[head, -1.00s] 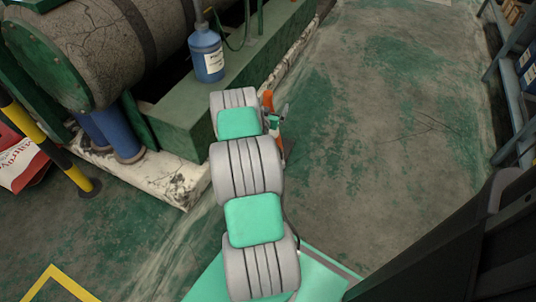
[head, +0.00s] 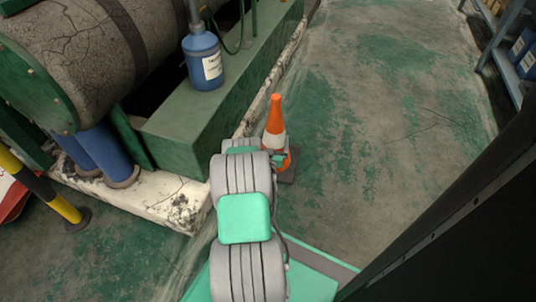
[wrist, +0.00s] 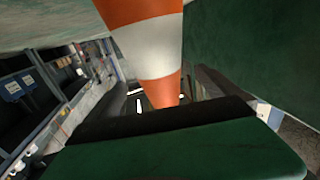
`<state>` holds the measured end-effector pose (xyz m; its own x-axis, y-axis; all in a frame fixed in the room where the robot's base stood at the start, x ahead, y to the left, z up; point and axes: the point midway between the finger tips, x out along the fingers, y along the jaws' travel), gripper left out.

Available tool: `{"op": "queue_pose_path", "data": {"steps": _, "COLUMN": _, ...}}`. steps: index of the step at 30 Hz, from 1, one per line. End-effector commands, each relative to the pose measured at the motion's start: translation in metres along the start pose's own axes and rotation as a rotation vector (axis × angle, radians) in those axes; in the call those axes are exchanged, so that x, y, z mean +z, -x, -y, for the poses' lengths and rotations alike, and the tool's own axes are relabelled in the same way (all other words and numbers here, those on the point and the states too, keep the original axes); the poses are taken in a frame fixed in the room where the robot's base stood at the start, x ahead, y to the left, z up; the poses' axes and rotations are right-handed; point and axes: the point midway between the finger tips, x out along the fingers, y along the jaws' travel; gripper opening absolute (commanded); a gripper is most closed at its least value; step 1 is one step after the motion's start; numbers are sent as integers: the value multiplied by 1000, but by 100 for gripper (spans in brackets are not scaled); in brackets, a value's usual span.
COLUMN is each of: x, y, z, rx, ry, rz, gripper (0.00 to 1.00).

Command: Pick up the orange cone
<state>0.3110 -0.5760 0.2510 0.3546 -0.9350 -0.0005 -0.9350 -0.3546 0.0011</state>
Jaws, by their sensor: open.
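The orange cone (head: 275,128) with white bands stands upright on its dark base on the floor, just right of the green plinth in the head view. My arm hides part of its lower left side. In the wrist view the cone (wrist: 155,50) fills the upper middle and narrows downward in the picture. My gripper (wrist: 164,90) is open, with a dark finger on either side of the cone's narrow part. I cannot tell whether either finger touches it. In the head view my gripper is mostly hidden behind my arm.
A green plinth (head: 190,135) with a pale chipped kerb runs close left of the cone. A blue bottle (head: 203,62) stands on it beside a large tank (head: 70,45). A yellow-black post (head: 62,207) is at left. Shelving (head: 505,62) is at far right; the floor between is clear.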

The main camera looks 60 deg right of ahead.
Motion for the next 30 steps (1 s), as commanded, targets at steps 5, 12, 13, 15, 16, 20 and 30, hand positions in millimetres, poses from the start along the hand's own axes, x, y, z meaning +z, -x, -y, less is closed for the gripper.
{"op": "queue_pose_path", "data": {"steps": 5, "x": 1, "y": -20, "z": -8, "rx": 13, "ry": -1, "rz": -2, "gripper": 100}}
{"op": "queue_pose_path", "data": {"steps": 12, "x": 0, "y": -54, "z": -6, "rx": 16, "ry": -2, "rz": -3, "gripper": 100}}
{"op": "queue_pose_path", "data": {"steps": 13, "x": 0, "y": -59, "z": -6, "rx": 16, "ry": -2, "rz": -3, "gripper": 100}}
{"op": "queue_pose_path", "data": {"steps": 15, "x": -2, "y": -67, "z": -6, "rx": 15, "ry": -2, "rz": -2, "gripper": 100}}
{"op": "queue_pose_path", "data": {"steps": 16, "x": -2, "y": -69, "z": -6, "rx": 14, "ry": -2, "rz": -1, "gripper": 100}}
{"op": "queue_pose_path", "data": {"steps": 20, "x": -4, "y": -72, "z": -4, "rx": 10, "ry": -1, "rz": 1, "gripper": 100}}
{"op": "queue_pose_path", "data": {"steps": 30, "x": -4, "y": -71, "z": -3, "rx": 9, "ry": 0, "rz": 0, "gripper": 80}}
